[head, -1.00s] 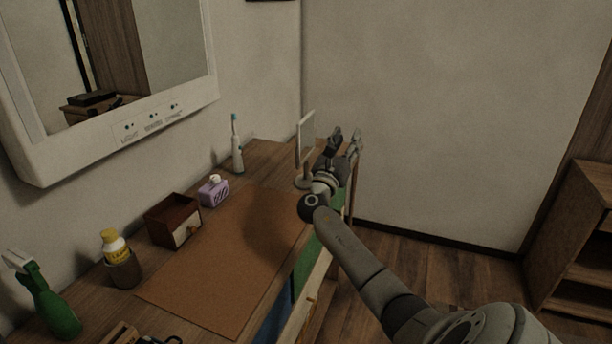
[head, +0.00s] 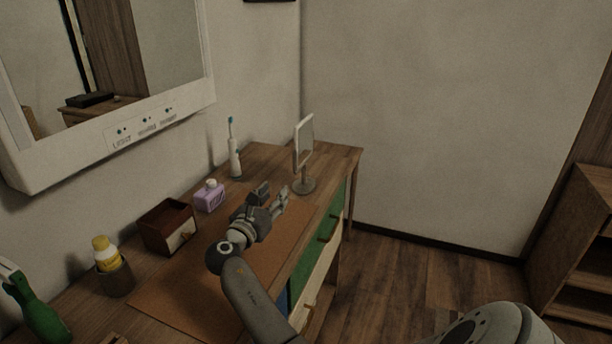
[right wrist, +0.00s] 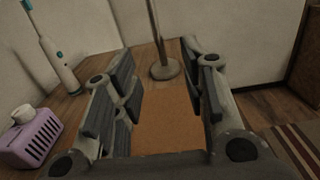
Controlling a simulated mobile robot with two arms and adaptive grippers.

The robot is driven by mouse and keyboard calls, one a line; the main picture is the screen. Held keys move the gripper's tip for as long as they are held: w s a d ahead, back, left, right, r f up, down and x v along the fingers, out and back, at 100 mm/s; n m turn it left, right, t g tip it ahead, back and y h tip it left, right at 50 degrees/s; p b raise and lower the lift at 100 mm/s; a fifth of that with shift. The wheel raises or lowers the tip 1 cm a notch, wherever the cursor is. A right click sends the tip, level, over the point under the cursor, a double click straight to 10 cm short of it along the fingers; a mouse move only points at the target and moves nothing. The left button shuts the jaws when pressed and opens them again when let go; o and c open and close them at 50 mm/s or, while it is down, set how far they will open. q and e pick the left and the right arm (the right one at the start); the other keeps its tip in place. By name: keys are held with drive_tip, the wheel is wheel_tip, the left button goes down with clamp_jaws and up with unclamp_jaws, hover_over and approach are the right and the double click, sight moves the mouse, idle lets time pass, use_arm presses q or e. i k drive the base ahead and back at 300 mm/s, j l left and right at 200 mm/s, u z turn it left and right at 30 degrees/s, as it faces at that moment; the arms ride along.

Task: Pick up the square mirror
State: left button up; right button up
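The square mirror (head: 304,141) stands upright on a round grey base (head: 304,185) near the far right end of the wooden dresser. In the right wrist view its stem (right wrist: 155,30) and base (right wrist: 165,69) show beyond the fingers, and its top is out of frame. My right gripper (head: 273,190) is over the brown mat, short of the mirror and pointing towards it. Its fingers are spread apart with nothing between them, as the right wrist view (right wrist: 165,95) also shows. My left gripper is not in view.
A purple bottle (head: 210,196) and an electric toothbrush (head: 234,150) stand left of the mirror. A small brown drawer box (head: 167,225), a yellow-capped bottle in a cup (head: 114,272) and a green spray bottle (head: 38,310) are nearer. The brown mat (head: 190,290) is otherwise clear.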

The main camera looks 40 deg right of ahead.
sight(305, 185)
drive_tip(key=i+l, duration=0.1)
drive_tip(key=l, duration=0.4)
drive_tip(key=i+l, duration=0.1)
drive_tip(key=l, duration=0.35)
drive_tip(key=i+l, duration=0.15)
drive_tip(key=l, duration=0.35)
